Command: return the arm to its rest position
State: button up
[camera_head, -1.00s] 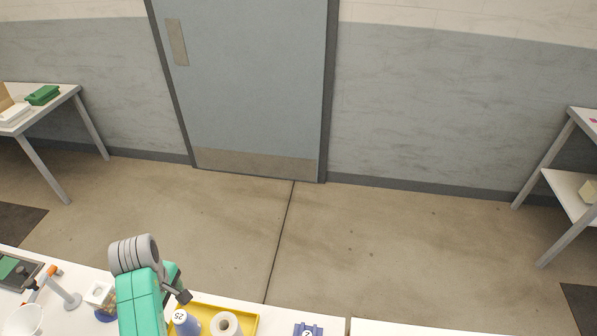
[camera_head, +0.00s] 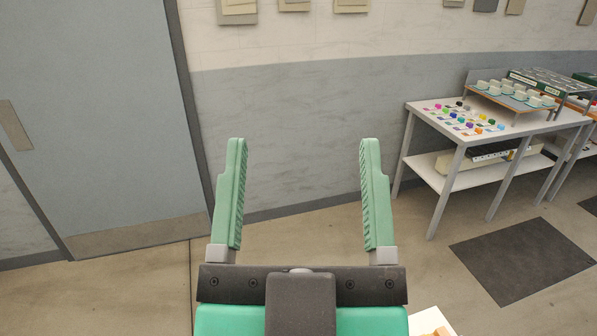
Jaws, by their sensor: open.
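My gripper (camera_head: 302,195) is in the lower middle of the head view, close to the camera. Its two green ribbed fingers point up and stand wide apart. Nothing is between them; only the wall and floor show through the gap. The dark palm and part of my green arm show below it at the bottom edge.
A grey door (camera_head: 90,120) is at the left. At the right a white table (camera_head: 432,113) holds small coloured pieces and a rack (camera_head: 512,95) of pale cups. A dark mat (camera_head: 520,260) lies on the floor. A white surface corner (camera_head: 430,322) shows at the bottom.

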jog(key=shift+s+d+r, duration=0.15)
jog(key=shift+s, duration=0.1)
notch_tip(320, 180, up, 16)
jog(key=p, duration=1.6)
jog(key=shift+r, duration=0.2)
